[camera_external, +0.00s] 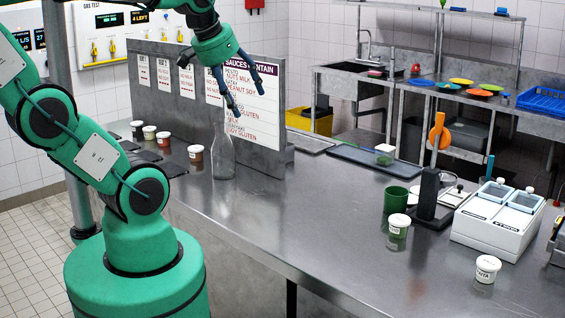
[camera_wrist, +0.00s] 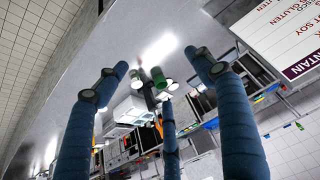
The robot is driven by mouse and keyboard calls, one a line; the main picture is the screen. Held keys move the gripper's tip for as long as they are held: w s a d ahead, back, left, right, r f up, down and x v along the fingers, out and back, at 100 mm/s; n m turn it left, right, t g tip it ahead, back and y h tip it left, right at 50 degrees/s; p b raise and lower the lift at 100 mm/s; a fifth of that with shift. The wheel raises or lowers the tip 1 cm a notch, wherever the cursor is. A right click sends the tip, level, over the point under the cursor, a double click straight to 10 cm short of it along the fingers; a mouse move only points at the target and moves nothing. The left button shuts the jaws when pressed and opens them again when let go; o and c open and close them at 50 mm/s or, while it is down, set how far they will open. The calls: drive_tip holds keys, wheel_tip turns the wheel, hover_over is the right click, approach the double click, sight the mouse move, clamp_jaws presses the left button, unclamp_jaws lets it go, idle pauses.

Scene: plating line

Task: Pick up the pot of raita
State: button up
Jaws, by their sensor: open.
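A white lidded pot (camera_external: 487,268) with dark lettering stands upright near the front right edge of the steel counter; the lettering is too small to read surely as raita. A second white-lidded pot (camera_external: 398,226) with a green lower part stands further left. My gripper (camera_external: 245,97) is open and empty, high above the counter in front of the sauces board, far to the left of both pots. In the wrist view its blue fingers (camera_wrist: 158,80) are spread, with a green container (camera_wrist: 158,76) and small white lids far beyond them.
A clear bottle (camera_external: 223,152) stands below my gripper. A green cup (camera_external: 396,199), a dark stand with an orange paddle (camera_external: 437,132) and a white two-well unit (camera_external: 497,220) are near the pots. Several small pots line the left end. The counter's middle is clear.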

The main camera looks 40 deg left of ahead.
drive_tip(key=w+d+r+g+p, duration=0.1)
drive_tip(key=w+d+r+p, duration=0.1)
drive_tip(key=w+d, duration=0.75)
drive_tip(key=w+d+r+g+p, duration=0.1)
drive_tip(key=w+d+r+p, duration=0.1)
drive_tip(key=w+d, duration=0.75)
drive_tip(key=g+p, duration=0.3)
drive_tip(key=p, duration=0.4)
hover_over(489, 262)
wheel_tip(489, 262, down, 27)
drive_tip(key=shift+w+f, duration=0.1)
drive_tip(key=shift+f, duration=0.1)
drive_tip(key=shift+f, duration=4.2)
drive_tip(key=shift+f, duration=0.15)
